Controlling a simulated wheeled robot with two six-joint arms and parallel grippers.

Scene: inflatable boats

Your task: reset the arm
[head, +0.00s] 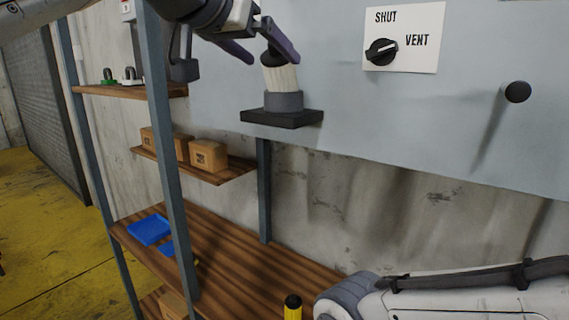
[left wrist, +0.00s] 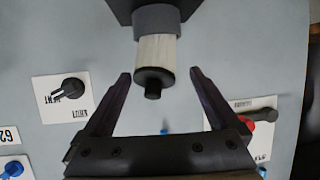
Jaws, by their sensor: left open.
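My left gripper (head: 258,42) is at the top of the head view, next to a white cylinder (head: 281,78) with a dark tip and a grey collar on a black bracket (head: 281,118). In the left wrist view my left gripper (left wrist: 158,75) is open, its two dark fingers apart. The white cylinder (left wrist: 157,52) with its black tip lies between and beyond the fingers, and neither finger is seen touching it. My right arm (head: 440,296) enters at the lower right of the head view, and its gripper is out of sight.
A grey panel (head: 370,110) carries a black knob (head: 381,52) on a plate marked SHUT and VENT, and a black peg (head: 516,92). Left of it, wooden shelves (head: 240,262) hold cardboard boxes (head: 208,155) and a blue tray (head: 150,230). A yellow-and-black object (head: 293,308) is at the bottom.

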